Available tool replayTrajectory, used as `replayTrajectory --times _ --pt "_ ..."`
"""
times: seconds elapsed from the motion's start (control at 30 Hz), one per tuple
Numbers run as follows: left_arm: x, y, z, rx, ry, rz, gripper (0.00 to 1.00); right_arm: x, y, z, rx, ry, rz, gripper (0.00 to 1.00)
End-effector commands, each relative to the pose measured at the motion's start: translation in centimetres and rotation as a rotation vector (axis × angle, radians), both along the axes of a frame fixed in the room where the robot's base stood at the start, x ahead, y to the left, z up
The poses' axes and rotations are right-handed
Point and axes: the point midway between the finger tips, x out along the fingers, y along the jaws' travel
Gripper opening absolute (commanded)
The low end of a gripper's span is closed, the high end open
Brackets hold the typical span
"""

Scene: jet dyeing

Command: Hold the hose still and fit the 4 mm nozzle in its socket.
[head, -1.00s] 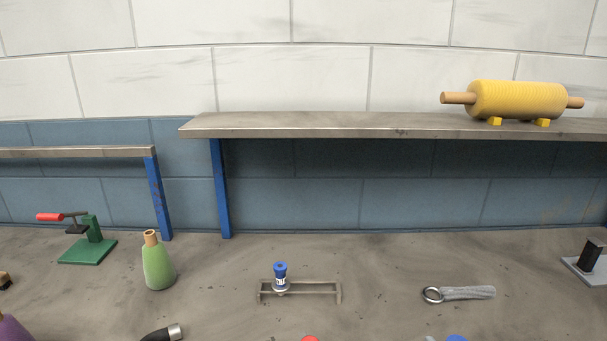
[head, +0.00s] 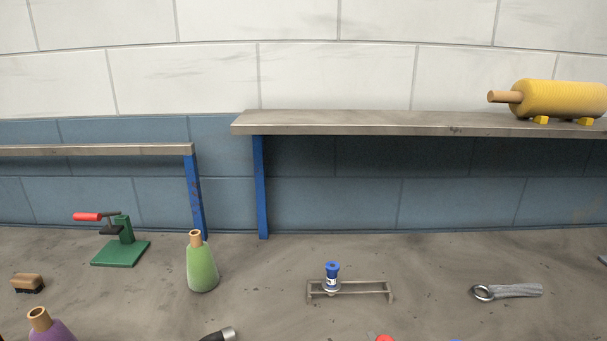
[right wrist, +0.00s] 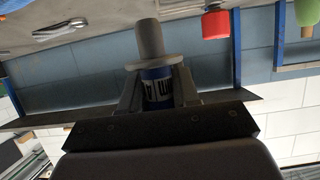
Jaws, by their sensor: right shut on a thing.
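In the right wrist view my right gripper (right wrist: 158,92) is shut on a nozzle (right wrist: 150,42). The nozzle has a grey tip and flange and a blue body with a white label whose marks I cannot read. Another nozzle (head: 332,275), blue with a white label, stands upright in a low metal rack (head: 372,288) in the head view. A dark piece with a silver end (head: 222,334) shows at the bottom edge; I cannot tell if it is the hose. No socket can be made out. My left gripper is not in view.
A shelf (head: 420,122) with a yellow roll (head: 560,98) runs behind. Bench between rack and cloth is clear.

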Motion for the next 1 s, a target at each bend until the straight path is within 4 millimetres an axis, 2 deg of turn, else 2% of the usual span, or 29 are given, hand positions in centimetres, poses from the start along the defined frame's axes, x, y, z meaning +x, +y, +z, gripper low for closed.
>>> replayTrajectory --times 0.03,0.1,0.2,0.3,0.53,0.6,0.73,1.0 --pt "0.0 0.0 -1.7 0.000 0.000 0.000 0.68 0.0 0.0 -1.7 0.001 0.000 0.000 0.00" --pt "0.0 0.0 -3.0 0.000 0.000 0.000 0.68 0.0 0.0 -3.0 0.002 0.000 -0.001 0.00" --pt "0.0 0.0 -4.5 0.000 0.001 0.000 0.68 0.0 0.0 -4.5 0.002 -0.001 0.000 0.00" --pt "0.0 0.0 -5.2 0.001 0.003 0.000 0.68 0.0 0.0 -5.1 0.000 -0.001 0.000 0.00" --pt "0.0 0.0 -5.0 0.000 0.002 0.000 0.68 0.0 0.0 -4.9 0.000 -0.001 0.000 0.00" --pt "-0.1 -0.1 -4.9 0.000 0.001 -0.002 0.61 0.0 0.0 -4.9 0.000 -0.001 0.000 0.00" --pt "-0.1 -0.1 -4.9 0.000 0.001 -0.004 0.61 0.2 0.6 -4.6 -0.001 -0.002 0.006 0.00" --pt "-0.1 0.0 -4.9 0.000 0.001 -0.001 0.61 1.1 4.9 -2.9 -0.002 -0.005 0.034 0.00"
